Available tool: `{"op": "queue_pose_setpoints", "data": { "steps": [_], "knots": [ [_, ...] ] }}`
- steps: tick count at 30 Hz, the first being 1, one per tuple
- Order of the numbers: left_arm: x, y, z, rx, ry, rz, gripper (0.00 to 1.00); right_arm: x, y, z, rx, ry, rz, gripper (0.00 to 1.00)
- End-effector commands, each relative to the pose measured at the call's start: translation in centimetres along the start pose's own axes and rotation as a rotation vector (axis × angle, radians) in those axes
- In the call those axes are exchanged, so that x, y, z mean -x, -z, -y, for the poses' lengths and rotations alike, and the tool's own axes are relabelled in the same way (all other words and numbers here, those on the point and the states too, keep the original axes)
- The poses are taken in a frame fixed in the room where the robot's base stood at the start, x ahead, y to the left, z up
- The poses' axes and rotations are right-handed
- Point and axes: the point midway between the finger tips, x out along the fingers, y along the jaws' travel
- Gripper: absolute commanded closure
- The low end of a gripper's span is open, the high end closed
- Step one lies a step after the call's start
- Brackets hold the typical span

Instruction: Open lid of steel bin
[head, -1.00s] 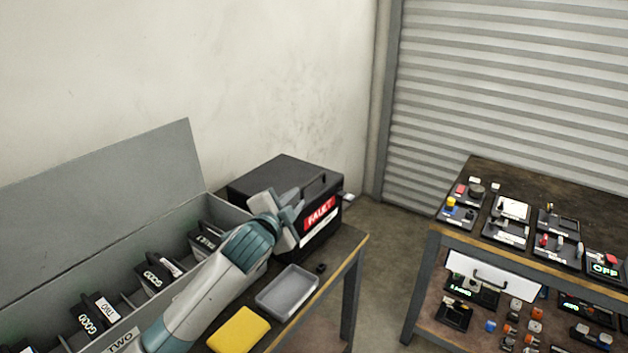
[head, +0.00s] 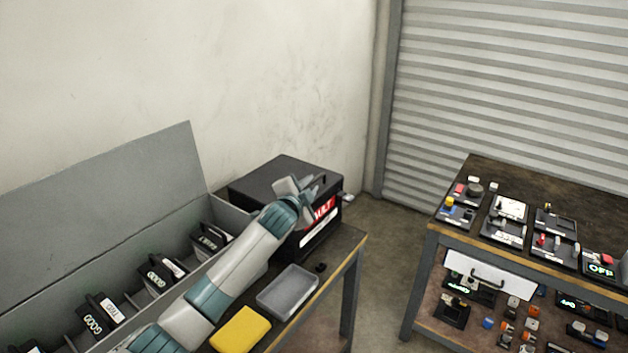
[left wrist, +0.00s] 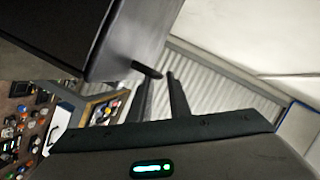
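The steel bin is a dark box (head: 268,180) with a red FAULT label, standing at the back of the left bench. Its lid (head: 290,168) is shut and has a dark handle near the front right edge, mostly covered by my gripper in the head view. My left gripper (head: 312,187) is at that front edge, partly covering the label. In the left wrist view the two fingers (left wrist: 160,78) are apart, with the lid handle (left wrist: 147,69) at their tips. I cannot tell whether they touch it. My right gripper is not in view.
A grey case (head: 165,235) with its lid raised holds several dark packs on the left. A second bench (head: 440,240) with small parts stands right, across a floor gap.

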Motion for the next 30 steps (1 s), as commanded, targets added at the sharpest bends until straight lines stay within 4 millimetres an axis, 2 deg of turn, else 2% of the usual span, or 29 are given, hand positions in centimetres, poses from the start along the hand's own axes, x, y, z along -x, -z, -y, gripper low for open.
{"op": "queue_pose_setpoints", "data": {
  "steps": [6, 12, 27, 30],
  "knots": [
    [-2.3, 0.0, 0.0, 0.0, -0.001, 0.002, 0.83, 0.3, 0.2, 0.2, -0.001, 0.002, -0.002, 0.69],
    [-3.7, 0.0, 0.0, 0.0, -0.001, 0.001, 0.83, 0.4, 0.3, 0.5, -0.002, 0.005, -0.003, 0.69],
    [-4.3, 0.0, -0.1, -0.001, 0.0, 0.0, 0.83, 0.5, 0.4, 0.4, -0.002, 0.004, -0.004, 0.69],
    [-4.3, 0.0, -0.1, -0.001, -0.001, 0.0, 1.0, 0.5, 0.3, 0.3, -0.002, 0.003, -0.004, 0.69]
  ]
}}
